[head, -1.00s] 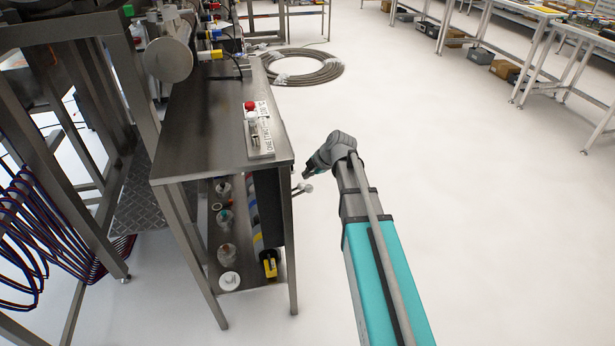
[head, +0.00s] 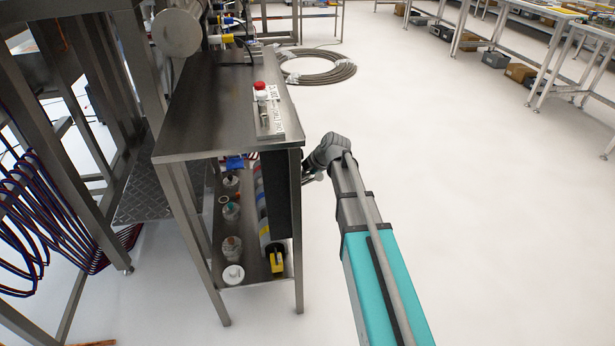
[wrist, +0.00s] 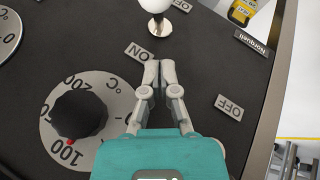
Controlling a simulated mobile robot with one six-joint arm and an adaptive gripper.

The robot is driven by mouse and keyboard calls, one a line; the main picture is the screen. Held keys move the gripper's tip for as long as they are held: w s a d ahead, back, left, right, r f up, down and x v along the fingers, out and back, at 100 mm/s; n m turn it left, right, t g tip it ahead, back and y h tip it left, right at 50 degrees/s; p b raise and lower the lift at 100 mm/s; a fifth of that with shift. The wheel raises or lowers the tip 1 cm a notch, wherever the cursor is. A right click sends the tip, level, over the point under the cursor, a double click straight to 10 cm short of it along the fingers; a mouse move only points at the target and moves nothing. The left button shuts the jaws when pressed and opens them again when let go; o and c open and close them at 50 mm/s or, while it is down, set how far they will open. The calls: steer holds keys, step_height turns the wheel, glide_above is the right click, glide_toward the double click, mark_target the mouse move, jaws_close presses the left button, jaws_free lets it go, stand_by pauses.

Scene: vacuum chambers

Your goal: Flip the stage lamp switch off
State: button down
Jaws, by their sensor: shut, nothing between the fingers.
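A toggle switch with a white ball tip (wrist: 160,22) stands on the dark panel (wrist: 205,65) at the top of the wrist view. An ON label (wrist: 138,52) lies on one side of its metal base and an OFF label (wrist: 180,4) on the other. No stage lamp label is readable. My gripper (wrist: 160,66) is shut and empty, its tips just below the toggle in the picture and apart from it. Another OFF label (wrist: 229,107) lies right of my fingers; any switch beside it is hidden. In the head view, my gripper (head: 309,179) is beside the panel's edge.
A black dial knob (wrist: 79,114) with a temperature scale sits left of my fingers. A Norquell plate (wrist: 254,43) is near the panel's right edge. A steel table (head: 205,110) carries a red-button box (head: 268,115).

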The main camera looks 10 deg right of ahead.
steer(key=shift+w+d+f+b, duration=0.35)
steer(key=shift+w+f+b, duration=0.25)
steer(key=shift+f, duration=0.15)
steer(key=shift+w+d+f+b, duration=0.3)
steer(key=shift+w+f+b, duration=0.25)
steer(key=shift+f, duration=0.15)
steer(key=shift+s+a, duration=0.1)
